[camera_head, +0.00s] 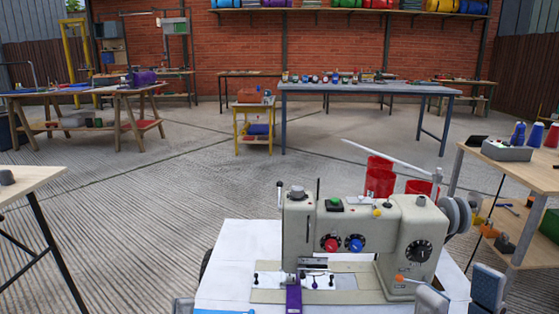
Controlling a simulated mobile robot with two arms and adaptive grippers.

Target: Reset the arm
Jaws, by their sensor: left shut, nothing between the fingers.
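A cream sewing machine (355,238) with red and blue dials stands on a white-topped table (240,245) in front of me. A purple strip (293,297) lies under its needle area. My right gripper (459,294) is at the bottom right, beside the machine's right end. Its two grey fingers are apart with nothing seen between them. Both arms are mostly out of view.
Red bins (380,178) stand behind the machine. A wooden table (28,180) is at the left, and a wooden workbench (520,175) with thread spools is at the right. A long blue-grey table (370,89) stands further back. Concrete floor is open at the middle left.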

